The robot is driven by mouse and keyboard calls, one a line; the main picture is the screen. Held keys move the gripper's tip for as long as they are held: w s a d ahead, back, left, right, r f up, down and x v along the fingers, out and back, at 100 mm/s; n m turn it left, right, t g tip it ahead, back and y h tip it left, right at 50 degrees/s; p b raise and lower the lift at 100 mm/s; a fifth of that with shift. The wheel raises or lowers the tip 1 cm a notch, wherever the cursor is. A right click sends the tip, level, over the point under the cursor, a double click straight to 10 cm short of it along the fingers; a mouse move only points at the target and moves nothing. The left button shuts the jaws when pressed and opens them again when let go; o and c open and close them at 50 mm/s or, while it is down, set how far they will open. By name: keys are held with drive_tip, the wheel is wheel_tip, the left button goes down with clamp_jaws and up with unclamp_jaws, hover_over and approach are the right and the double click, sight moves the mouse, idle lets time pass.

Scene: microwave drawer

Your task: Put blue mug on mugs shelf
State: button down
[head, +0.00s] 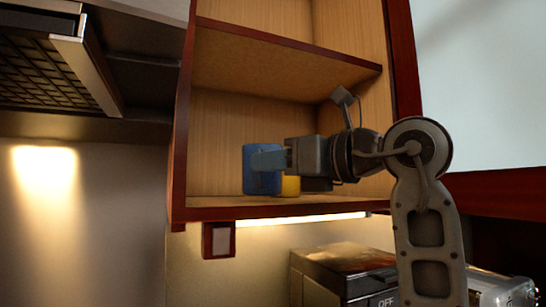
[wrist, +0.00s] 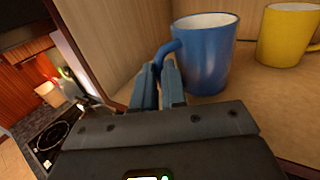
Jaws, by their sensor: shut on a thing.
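The blue mug (wrist: 206,58) stands upright in the open wooden cabinet, on or just above its lower shelf (head: 225,201); I cannot tell if it touches. The mug also shows in the head view (head: 260,178), partly behind my fingers. My gripper (wrist: 160,78) is shut on the mug's handle, on the mug's left side in the wrist view. In the head view my gripper (head: 270,160) reaches into the cabinet from the right. A yellow mug (wrist: 287,36) stands on the same shelf, beside the blue one. It is mostly hidden behind my gripper in the head view (head: 291,186).
An upper shelf board (head: 270,68) lies above my gripper, and the cabinet's left side wall (head: 181,140) is close to the blue mug. A range hood (head: 60,60) hangs at the left. A black coffee machine (head: 345,272) stands below the cabinet. A stove (wrist: 50,135) shows low down.

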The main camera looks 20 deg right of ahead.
drive_tip(key=shift+f, duration=0.55)
idle(0.4)
drive_tip(key=c, duration=1.1)
unclamp_jaws()
